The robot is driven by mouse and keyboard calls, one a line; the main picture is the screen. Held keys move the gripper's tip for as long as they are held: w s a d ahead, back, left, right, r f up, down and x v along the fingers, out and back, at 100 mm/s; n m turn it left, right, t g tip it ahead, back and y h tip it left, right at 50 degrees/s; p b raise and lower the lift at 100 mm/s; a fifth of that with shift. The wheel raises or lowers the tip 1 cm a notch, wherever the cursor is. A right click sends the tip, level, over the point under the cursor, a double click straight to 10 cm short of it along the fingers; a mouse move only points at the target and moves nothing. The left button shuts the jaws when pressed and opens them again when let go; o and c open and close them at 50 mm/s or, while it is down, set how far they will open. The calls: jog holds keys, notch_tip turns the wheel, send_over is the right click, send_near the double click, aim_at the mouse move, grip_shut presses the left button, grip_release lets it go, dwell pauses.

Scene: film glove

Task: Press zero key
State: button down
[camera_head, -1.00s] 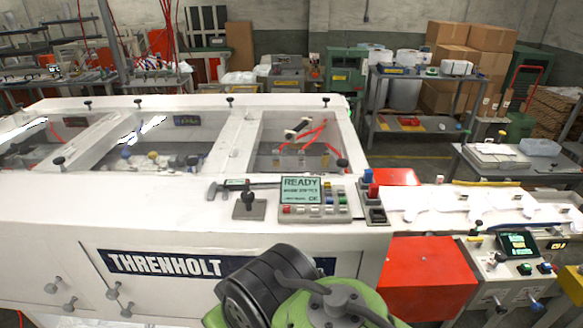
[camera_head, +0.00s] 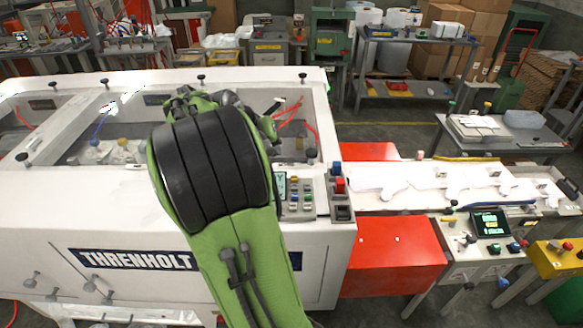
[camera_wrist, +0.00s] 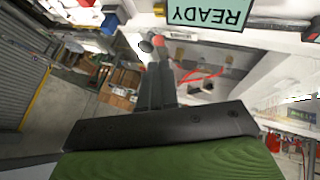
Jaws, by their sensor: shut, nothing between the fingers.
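I cannot make out which key is zero. In the wrist view the screen (camera_wrist: 210,13) reads READY upside down at the top edge. My gripper (camera_wrist: 157,68) is shut and empty in the wrist view, its fingers pointing up the picture, below the screen and apart from it. In the head view my arm hides the fingertips.
Right of the keypad is a switch box (camera_head: 340,190) with blue and red buttons. The white THRENHOLT machine (camera_head: 60,225) has open bays behind the ledge. A red block (camera_head: 393,255) and a conveyor with white parts (camera_head: 440,183) lie to the right.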

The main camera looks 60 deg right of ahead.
jog(key=m+g, duration=0.1)
jog(key=g, duration=0.1)
send_over(291, 179)
jog(key=shift+d+r+h, duration=0.1)
jog(key=shift+r+h, duration=0.2)
jog(key=shift+h, duration=0.1)
jog(key=shift+f, duration=0.1)
notch_tip(291, 179, down, 9)
jog(key=b, duration=0.7)
dwell(1.3)
jog(key=shift+f+b, duration=0.25)
jog(key=shift+b, duration=0.15)
